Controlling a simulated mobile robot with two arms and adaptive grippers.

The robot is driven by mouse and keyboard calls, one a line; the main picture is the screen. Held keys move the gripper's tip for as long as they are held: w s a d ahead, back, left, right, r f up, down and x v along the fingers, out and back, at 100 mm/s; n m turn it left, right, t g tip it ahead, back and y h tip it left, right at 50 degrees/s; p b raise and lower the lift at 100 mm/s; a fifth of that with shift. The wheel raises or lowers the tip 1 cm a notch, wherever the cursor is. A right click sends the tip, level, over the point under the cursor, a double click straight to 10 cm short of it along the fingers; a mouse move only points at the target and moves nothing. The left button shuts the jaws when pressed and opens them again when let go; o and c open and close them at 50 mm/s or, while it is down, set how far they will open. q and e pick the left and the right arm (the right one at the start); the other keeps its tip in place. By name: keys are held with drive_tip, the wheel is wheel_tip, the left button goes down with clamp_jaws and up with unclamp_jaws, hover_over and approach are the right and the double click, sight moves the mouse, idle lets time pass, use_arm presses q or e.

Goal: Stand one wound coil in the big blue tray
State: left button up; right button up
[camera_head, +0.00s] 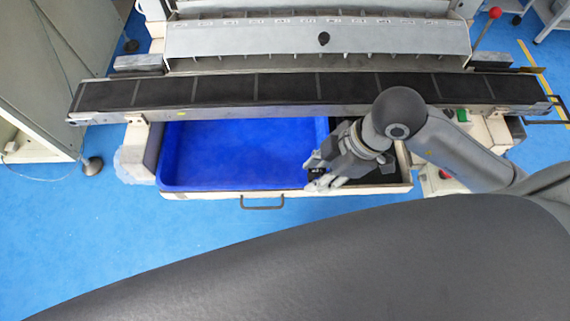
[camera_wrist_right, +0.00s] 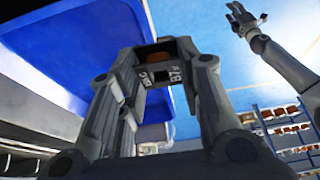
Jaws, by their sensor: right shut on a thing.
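The big blue tray (camera_head: 235,150) sits in the pulled-out drawer below the machine's belt, and its visible inside is empty. My right gripper (camera_head: 318,180) is at the tray's right edge, near the drawer's front. It is shut on a wound coil (camera_wrist_right: 158,76), a dark piece with white lettering and a brown part between the fingers. In the head view the coil (camera_head: 317,173) is mostly hidden by the fingers. The tray's blue wall (camera_wrist_right: 70,25) shows at upper left in the wrist view. My left gripper (camera_wrist_right: 249,16) shows there at upper right, raised, fingers apart and empty.
A dark belt (camera_head: 300,88) runs across the machine above the tray. The drawer has a front handle (camera_head: 262,206) and a dark section (camera_head: 392,187) right of the tray. A grey cabinet (camera_head: 75,50) stands at left. Shelves with bins (camera_wrist_right: 285,125) show in the wrist view.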

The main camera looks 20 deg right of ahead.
drive_tip(key=w+a+f+b, duration=0.1)
drive_tip(key=w+f, duration=0.1)
drive_tip(key=w, duration=0.1)
drive_tip(key=w+a+f+b, duration=0.1)
drive_tip(key=w+f, duration=0.1)
drive_tip(key=w, duration=0.1)
drive_tip(key=w+a+f+b, duration=0.1)
drive_tip(key=w+f+b, duration=0.1)
drive_tip(key=w+f, duration=0.1)
drive_tip(key=shift+a+f, duration=0.1)
drive_tip(key=shift+a, duration=0.05)
drive_tip(key=shift+w+a+f, duration=0.15)
drive_tip(key=shift+w+f, duration=0.15)
drive_tip(key=shift+f, duration=1.85)
drive_tip(key=shift+w+f, duration=0.1)
drive_tip(key=o, duration=0.8)
drive_tip(key=shift+c, duration=0.2)
